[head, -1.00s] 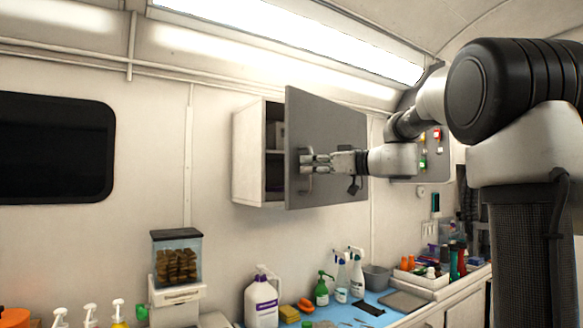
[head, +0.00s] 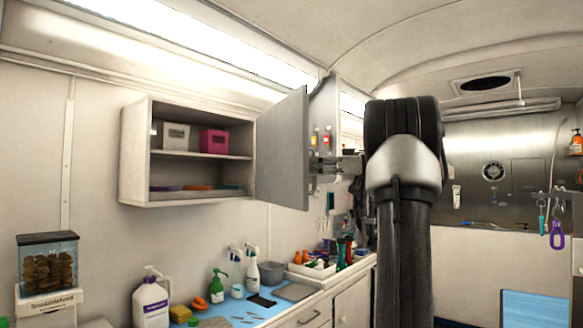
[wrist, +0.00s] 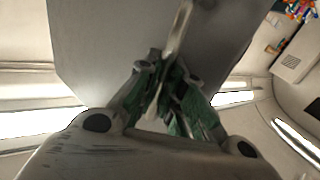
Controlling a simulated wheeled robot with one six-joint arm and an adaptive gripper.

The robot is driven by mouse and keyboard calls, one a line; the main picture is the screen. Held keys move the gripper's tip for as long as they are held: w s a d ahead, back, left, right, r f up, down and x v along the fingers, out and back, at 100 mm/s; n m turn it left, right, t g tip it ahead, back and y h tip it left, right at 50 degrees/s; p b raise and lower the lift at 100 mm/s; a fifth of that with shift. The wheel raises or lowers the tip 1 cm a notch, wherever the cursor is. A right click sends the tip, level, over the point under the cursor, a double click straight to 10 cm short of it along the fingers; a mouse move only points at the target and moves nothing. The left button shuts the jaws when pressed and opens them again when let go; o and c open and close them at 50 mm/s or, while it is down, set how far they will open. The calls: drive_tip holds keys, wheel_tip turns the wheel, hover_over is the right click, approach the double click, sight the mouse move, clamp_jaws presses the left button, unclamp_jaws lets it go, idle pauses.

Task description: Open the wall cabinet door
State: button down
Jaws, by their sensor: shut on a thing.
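The wall cabinet (head: 135,155) hangs on the van wall, and its inside with two levels faces me in the head view. Its grey door (head: 283,150) stands wide open, swung out on the right side. My gripper (head: 322,166) is at the far side of the door's outer edge, partly hidden by the door and my arm. In the wrist view my gripper (wrist: 165,95) is shut on the pale bar handle (wrist: 181,30) of the door (wrist: 100,45). The hinge line at the cabinet's right side is partly hidden by the door.
Inside the cabinet are a white bin (head: 176,137), a pink bin (head: 214,141) and flat coloured items below. Under it, the counter carries a white jug (head: 151,302), spray bottles (head: 252,272) and a treat dispenser (head: 47,265). Space in front of the cabinet opening looks clear.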

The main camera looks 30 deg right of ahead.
drive_tip(key=shift+s+d+n+g+y, duration=0.1)
drive_tip(key=shift+d+n+g+y, duration=0.35)
drive_tip(key=shift+d, duration=0.9)
drive_tip(key=shift+d+n+g+y, duration=0.3)
drive_tip(key=shift+d+g, duration=0.25)
drive_tip(key=shift+d, duration=0.75)
drive_tip(key=c, duration=1.5)
unclamp_jaws()
drive_tip(key=v, duration=0.7)
drive_tip(key=shift+s+d, duration=0.15)
